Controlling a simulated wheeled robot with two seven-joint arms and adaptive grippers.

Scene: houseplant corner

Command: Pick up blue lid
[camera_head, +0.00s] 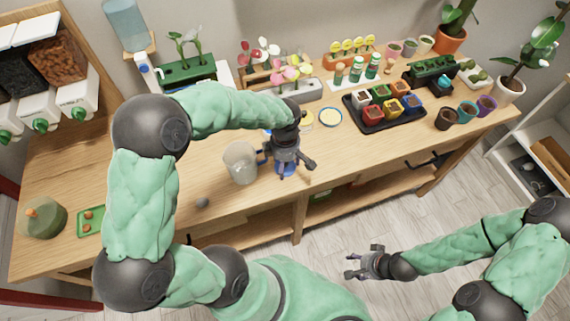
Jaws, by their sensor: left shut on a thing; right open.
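My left gripper (290,168) points down over the front part of the wooden bench, just right of a clear jug (240,163). It is shut on a blue thing (285,170), which I take to be the blue lid. The fingers hide part of it, and I cannot tell whether it touches the bench top. My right gripper (364,263) is open and empty, out over the floor in front of the bench.
A cream round dish (331,117) lies behind the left gripper. A black tray (376,127) of coloured pots stands to the right. A green tray (90,221) and a small grey stone (202,202) lie to the left. The bench's front right is fairly clear.

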